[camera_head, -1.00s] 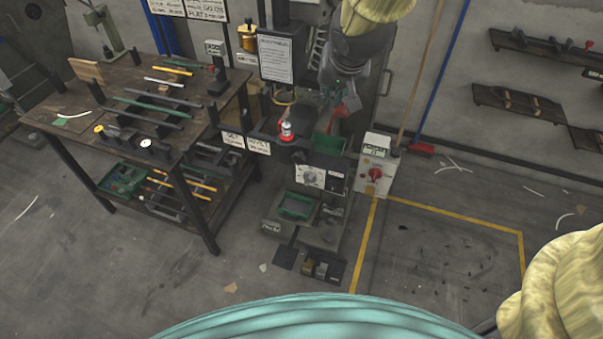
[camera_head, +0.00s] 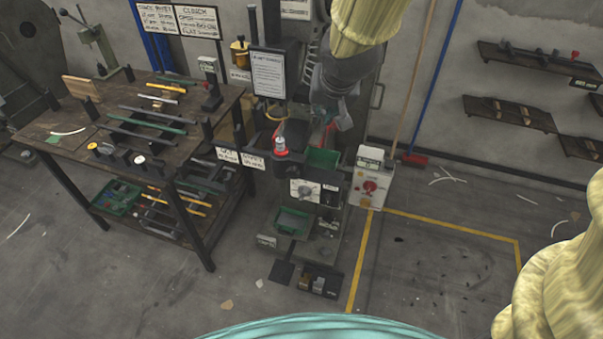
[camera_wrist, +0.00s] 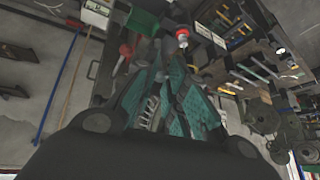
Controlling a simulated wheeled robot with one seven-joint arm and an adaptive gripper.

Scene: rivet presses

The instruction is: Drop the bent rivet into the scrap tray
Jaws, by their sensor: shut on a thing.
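My gripper (camera_head: 322,122) is at the rivet press, above and behind the green bin on its bench. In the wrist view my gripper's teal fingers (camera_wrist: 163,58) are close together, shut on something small. The bent rivet itself is too small and dark to make out between the fingertips. A green open bin (camera_head: 323,158) stands right of the red-topped press tool; it also shows beyond the fingers in the wrist view (camera_wrist: 143,20). A lower tray with a green rim (camera_head: 292,222) sits on the press base. I cannot read which is the scrap tray.
The red-topped tool (camera_head: 280,146) stands close left of my gripper, with sign plates (camera_head: 241,157) in front. A control box (camera_head: 370,180) with a red knob is at the right. The wooden workbench (camera_head: 110,165) holds several bars.

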